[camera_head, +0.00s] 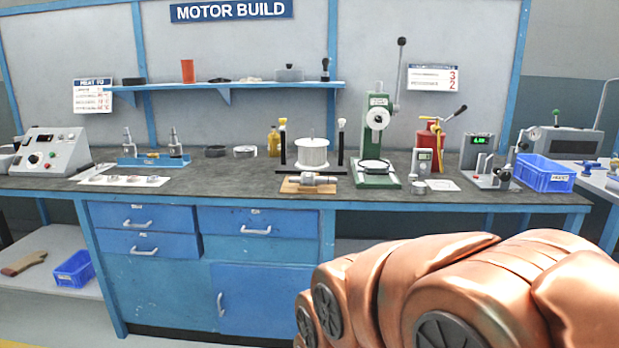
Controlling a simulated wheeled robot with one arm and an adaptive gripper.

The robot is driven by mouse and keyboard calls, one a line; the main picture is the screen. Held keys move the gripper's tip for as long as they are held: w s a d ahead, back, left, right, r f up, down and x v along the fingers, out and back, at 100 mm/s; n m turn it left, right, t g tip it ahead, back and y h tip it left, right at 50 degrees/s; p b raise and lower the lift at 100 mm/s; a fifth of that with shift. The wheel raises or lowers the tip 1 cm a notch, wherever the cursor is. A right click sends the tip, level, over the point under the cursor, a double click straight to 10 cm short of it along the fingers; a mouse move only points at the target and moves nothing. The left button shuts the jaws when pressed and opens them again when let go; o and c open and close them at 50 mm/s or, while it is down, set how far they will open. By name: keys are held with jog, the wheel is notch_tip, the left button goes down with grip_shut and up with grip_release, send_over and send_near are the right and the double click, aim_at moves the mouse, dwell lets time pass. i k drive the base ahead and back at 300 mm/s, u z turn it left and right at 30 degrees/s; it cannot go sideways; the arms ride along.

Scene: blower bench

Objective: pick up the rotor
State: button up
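A small grey metal cylinder with a shaft, which looks like the rotor (318,178), lies on its side on a light wooden block (294,188). The block sits at the front edge of the dark bench top, near the middle. My copper-coloured arm fills the lower right, in front of the bench. My gripper is not in view, so its state is hidden.
A white drum (312,153) on a black stand is just behind the block. A green press (377,140) is close to its right, with a red device (430,143) beyond. A blue bin (545,173) is at the right end. The bench (225,180) is bare left of the block.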

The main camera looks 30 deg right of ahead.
aim_at(307, 179)
jog(key=z, duration=1.6)
jog(key=i, duration=1.7)
jog(key=u, duration=3.05)
